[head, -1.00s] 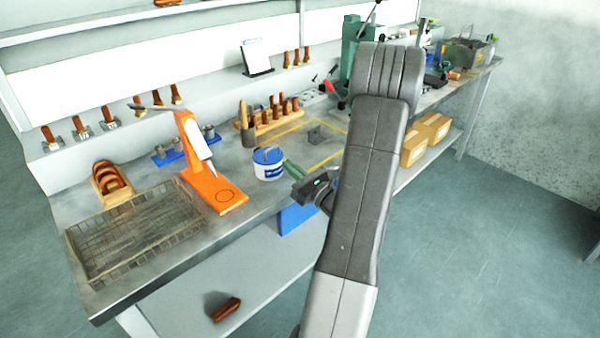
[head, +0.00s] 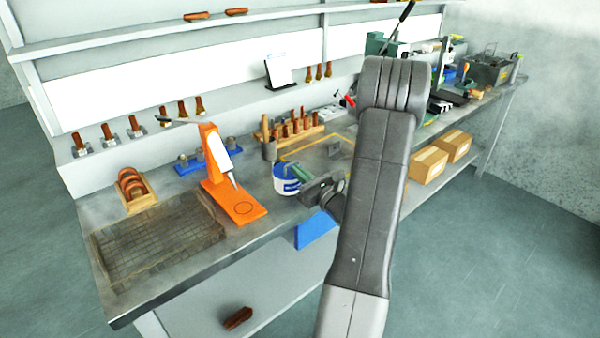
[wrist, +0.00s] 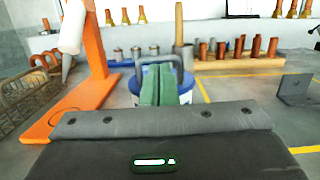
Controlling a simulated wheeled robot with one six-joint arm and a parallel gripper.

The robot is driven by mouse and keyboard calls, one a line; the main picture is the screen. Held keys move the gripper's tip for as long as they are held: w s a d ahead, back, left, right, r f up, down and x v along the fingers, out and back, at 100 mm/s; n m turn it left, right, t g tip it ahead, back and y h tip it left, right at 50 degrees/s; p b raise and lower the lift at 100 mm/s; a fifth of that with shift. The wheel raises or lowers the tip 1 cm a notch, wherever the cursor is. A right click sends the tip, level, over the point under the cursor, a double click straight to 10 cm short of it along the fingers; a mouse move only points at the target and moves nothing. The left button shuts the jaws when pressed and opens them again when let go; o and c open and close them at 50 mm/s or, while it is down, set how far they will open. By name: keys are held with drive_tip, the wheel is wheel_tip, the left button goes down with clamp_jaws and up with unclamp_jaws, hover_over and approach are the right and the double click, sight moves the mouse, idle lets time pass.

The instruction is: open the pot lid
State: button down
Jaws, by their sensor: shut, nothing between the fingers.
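The pot (head: 285,185) is a small white tub with a blue band, standing upright on the bench near its front edge. Its blue lid (wrist: 188,78) is on the pot, with a grey loop handle (wrist: 160,59) on top in the wrist view. My gripper (head: 292,168) has green fingers, shut and empty, at the lid in the head view. In the wrist view the fingertips (wrist: 158,72) show directly in front of the lid and handle and hide their middle. Whether they touch the lid I cannot tell.
An orange stand (head: 218,175) is left of the pot, with a wire basket (head: 160,240) further left. A wooden rack of brown-handled tools (head: 290,132) stands behind. A yellow-outlined area with a grey bracket (wrist: 296,88) lies to the right.

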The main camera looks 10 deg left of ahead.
sight(298, 162)
drive_tip(key=shift+a+r+g+h+p, duration=0.1)
drive_tip(key=shift+r+g+h+p, duration=0.2)
drive_tip(key=shift+r+p, duration=0.25)
drive_tip(key=r+p, duration=0.1)
drive_tip(key=r+g+h+p, duration=0.1)
drive_tip(key=p, duration=0.1)
drive_tip(key=shift+w+a, duration=0.2)
drive_tip(key=shift+w+a+r+g+h+p, duration=0.2)
drive_tip(key=shift+a+r+g+h+p, duration=0.15)
drive_tip(key=shift+r+h+p, duration=0.4)
drive_tip(key=shift+w+a+r, duration=0.9)
drive_tip(key=shift+a+r, duration=0.05)
drive_tip(key=shift+a, duration=0.15)
drive_tip(key=shift+w+a+r+b, duration=0.4)
drive_tip(key=shift+w+a, duration=0.15)
drive_tip(key=shift+a, duration=0.1)
drive_tip(key=shift+w+a+r+b, duration=0.4)
drive_tip(key=shift+w+a, duration=0.1)
drive_tip(key=shift+a, duration=0.15)
drive_tip(key=shift+d, duration=0.1)
